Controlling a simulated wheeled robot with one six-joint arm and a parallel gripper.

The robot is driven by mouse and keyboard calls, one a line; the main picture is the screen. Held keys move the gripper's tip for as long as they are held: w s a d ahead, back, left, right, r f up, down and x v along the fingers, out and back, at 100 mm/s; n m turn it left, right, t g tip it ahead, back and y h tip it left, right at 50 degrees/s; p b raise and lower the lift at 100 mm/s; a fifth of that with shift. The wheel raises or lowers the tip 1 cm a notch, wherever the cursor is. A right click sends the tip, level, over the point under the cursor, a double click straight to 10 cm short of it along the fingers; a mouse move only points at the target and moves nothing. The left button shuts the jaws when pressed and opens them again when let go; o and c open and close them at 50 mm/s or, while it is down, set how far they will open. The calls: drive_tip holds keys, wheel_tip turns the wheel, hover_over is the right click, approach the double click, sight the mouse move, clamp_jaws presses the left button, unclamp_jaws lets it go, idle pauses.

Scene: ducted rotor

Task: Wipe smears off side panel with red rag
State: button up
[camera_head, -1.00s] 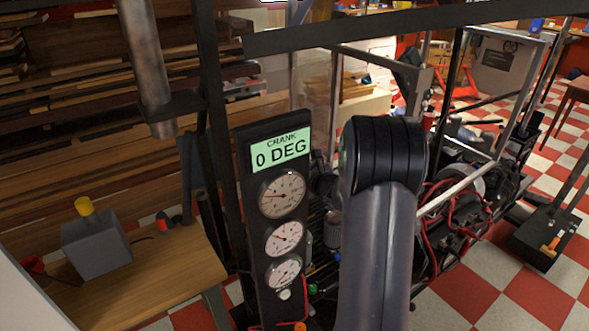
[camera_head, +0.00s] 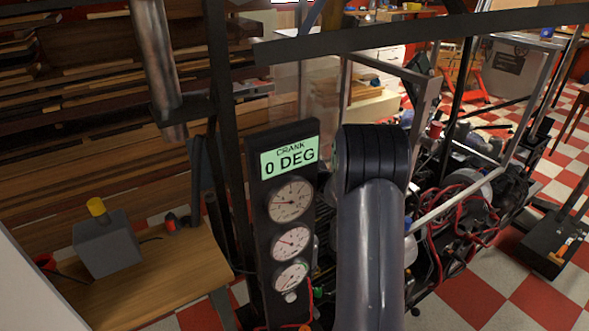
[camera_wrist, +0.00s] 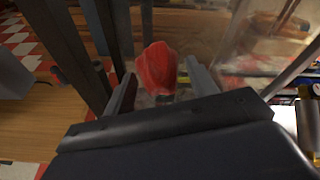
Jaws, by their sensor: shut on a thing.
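In the wrist view, my gripper (camera_wrist: 160,90) is shut on the red rag (camera_wrist: 158,68), which sticks out beyond the fingers. A clear side panel (camera_wrist: 210,50) stands just past the rag, with hazy brownish marks on it near the rag. I cannot tell whether the rag touches it. In the head view the clear panel (camera_head: 318,95) shows behind the dark frame bars. My arm stands in front of the machine there, and my gripper and the rag are hidden.
A black gauge board (camera_head: 284,225) reading "CRANK 0 DEG" stands left of my arm. Dark frame bars (camera_head: 400,32) cross above and beside the panel. A wooden bench (camera_head: 165,275) with a grey box (camera_head: 105,245) is at left. Red hoses and machinery (camera_head: 465,215) lie right.

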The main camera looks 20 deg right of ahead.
drive_tip(key=shift+w+a, duration=0.2)
drive_tip(key=shift+w, duration=0.45)
drive_tip(key=shift+w+a, duration=0.15)
drive_tip(key=shift+w, duration=0.5)
drive_tip(key=shift+d, duration=0.1)
drive_tip(key=w+d+p, duration=0.1)
drive_tip(key=w+d, duration=0.1)
drive_tip(key=d, duration=0.8)
drive_tip(key=shift+w, duration=0.3)
idle(0.7)
